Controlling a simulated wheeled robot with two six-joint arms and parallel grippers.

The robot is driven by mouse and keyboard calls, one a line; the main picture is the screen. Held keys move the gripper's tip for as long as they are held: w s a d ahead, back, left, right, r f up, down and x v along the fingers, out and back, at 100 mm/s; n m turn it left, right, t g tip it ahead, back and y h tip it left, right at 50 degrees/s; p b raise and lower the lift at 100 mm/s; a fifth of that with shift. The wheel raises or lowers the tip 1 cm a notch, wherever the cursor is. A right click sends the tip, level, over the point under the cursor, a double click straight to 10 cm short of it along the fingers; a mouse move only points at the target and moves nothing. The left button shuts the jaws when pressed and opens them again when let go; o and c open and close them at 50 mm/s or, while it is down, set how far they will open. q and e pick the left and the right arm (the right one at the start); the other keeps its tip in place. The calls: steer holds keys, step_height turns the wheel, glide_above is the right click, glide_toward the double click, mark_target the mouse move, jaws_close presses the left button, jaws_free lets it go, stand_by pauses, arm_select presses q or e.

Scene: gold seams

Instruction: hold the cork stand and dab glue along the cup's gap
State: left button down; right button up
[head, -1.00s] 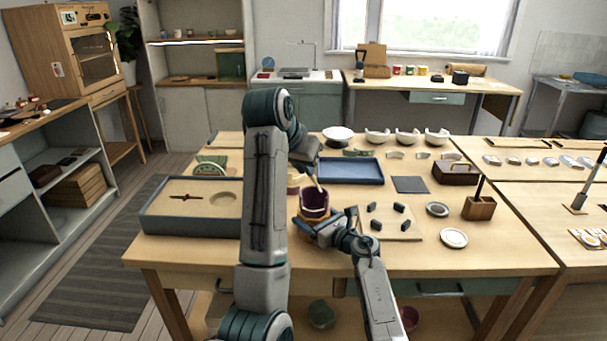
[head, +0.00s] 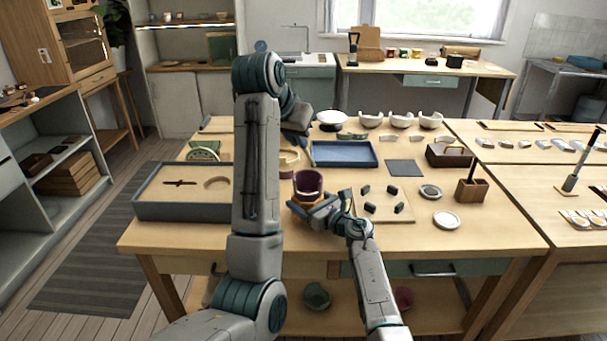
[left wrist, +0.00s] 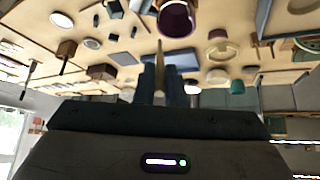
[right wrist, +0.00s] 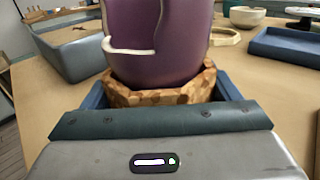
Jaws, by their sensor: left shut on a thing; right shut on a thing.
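The purple cup (head: 309,182) stands upright in the cork stand (head: 303,201) near the front of the table. In the right wrist view the cup (right wrist: 180,50) has a pale-edged gap on its left side. My right gripper (head: 322,209) is shut on the cork stand (right wrist: 165,97), fingers on either side of it. My left gripper (head: 299,128) is beyond the cup, its tips partly hidden by my arm. In the left wrist view it (left wrist: 162,80) is shut on a slim tan pointed tool (left wrist: 159,58). The tool's tip is apart from the cup (left wrist: 177,20).
A sand-filled grey tray (head: 185,211) stands left and an empty blue tray (head: 345,164) behind. A board with several dark pegs (head: 405,218), small dishes (head: 446,220) and a wooden block holder (head: 471,191) are right. White bowls (head: 371,120) line the back.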

steer(key=o, duration=0.9)
